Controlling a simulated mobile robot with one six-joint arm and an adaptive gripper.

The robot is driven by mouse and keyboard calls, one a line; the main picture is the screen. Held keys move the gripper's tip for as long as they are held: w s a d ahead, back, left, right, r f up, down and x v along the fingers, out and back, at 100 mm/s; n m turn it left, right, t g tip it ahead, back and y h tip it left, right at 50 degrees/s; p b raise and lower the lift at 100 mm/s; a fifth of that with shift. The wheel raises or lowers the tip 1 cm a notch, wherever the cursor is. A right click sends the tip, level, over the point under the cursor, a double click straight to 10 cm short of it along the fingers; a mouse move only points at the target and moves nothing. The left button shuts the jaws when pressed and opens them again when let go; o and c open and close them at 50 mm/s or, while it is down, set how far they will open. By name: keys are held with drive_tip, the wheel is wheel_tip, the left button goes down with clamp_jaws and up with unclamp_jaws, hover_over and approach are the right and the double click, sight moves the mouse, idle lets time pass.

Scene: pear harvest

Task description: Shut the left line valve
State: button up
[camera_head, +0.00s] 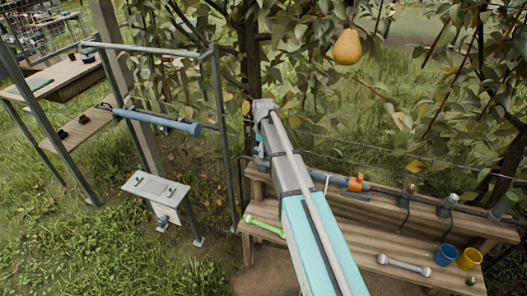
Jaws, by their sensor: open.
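A dark pipe line (385,189) runs along the raised back board of the wooden bench, passing behind my forearm. An orange fitting (355,183) sits on it just right of my arm, and a blue piece lies beside it. I cannot tell whether this is the left line valve or which way its handle stands. Farther right are fittings with a reddish and a grey top (448,201). My arm reaches up from the bottom, over the bench's left part. Its wrist bends down behind the forearm, so my gripper's fingers are hidden. The line's left end is partly hidden there too.
The bench (350,237) holds a green wrench-like tool (265,228), a grey double-ended tool (404,266), a blue cup (445,254) and a yellow cup (470,258). A pear (347,46) hangs above. A metal frame (220,130) and a post stand left, near foliage.

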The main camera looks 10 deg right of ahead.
drive_tip(key=shift+c, duration=0.3)
clamp_jaws()
drive_tip(key=shift+m, duration=0.5)
drive_tip(key=m, duration=0.3)
drive_tip(key=shift+m, duration=0.3)
drive_tip(key=m, duration=0.4)
drive_tip(key=shift+m, duration=0.3)
drive_tip(key=m, duration=0.8)
drive_tip(key=shift+s+m, duration=0.1)
drive_tip(key=shift+m, duration=0.3)
